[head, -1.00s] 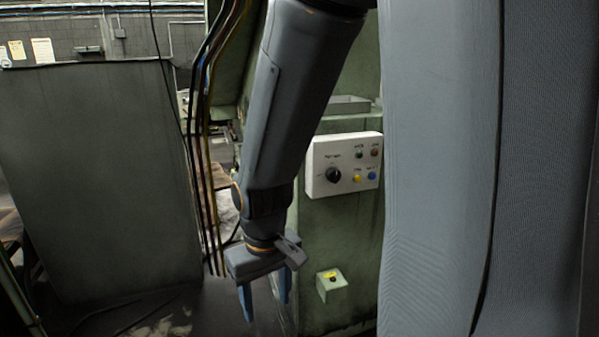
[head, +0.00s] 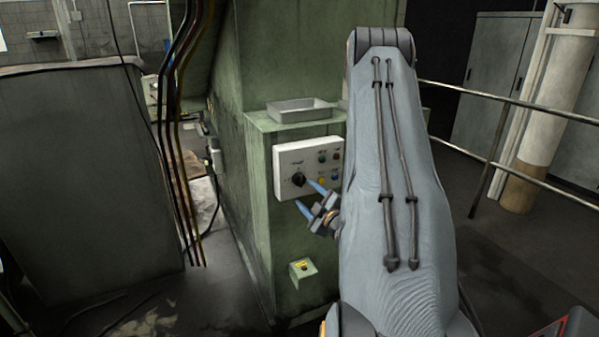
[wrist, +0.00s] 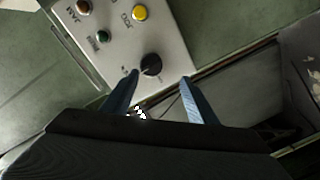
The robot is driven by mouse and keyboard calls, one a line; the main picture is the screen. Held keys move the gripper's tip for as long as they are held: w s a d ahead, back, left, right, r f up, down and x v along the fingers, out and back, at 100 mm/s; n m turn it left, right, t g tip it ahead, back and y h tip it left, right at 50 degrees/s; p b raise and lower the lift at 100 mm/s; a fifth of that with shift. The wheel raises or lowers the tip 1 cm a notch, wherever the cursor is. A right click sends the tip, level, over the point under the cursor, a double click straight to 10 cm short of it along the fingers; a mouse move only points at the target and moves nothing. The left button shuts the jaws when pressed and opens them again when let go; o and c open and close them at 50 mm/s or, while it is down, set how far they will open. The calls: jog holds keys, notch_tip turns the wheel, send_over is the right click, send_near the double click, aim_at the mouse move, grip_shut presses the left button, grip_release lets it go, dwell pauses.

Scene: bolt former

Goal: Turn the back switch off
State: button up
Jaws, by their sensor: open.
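A white control panel (head: 283,158) is fixed to the green machine and carries a black rotary knob (head: 298,179) at its lower left. The knob also shows in the wrist view (wrist: 151,64), between and just beyond my fingertips. Its pointer position is too small to tell surely. My gripper (head: 309,197) is open and empty, with blue fingers pointing at the panel from below right of the knob. I cannot tell whether a finger touches the panel. No other control is labelled clearly enough to read as the back switch.
Small coloured buttons, including a yellow one (wrist: 140,12) and a green one (wrist: 103,37), sit near the knob. A small box with a yellow label (head: 302,268) is lower on the machine. A grey tray (head: 300,110) lies on the ledge above. A railing (head: 520,103) runs at right.

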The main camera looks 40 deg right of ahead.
aim_at(302, 182)
jog(key=shift+t, duration=0.4)
jog(key=x, duration=0.2)
jog(key=b+x, duration=0.1)
jog(key=x, duration=0.1)
jog(key=d+b+x, duration=0.1)
jog(key=x, duration=0.2)
jog(key=shift+d+r, duration=0.1)
jog(key=shift+r, duration=0.2)
jog(key=shift+w+d+r+h+p, duration=0.1)
jog(key=shift+w+r+h+p, duration=0.05)
jog(key=shift+h+p, duration=0.15)
jog(key=m+p, duration=0.1)
jog(key=m, duration=0.3)
jog(key=shift+p, duration=0.35)
jog(key=m, duration=0.6)
jog(key=shift+m+p, duration=0.35)
jog(key=shift+m, duration=0.05)
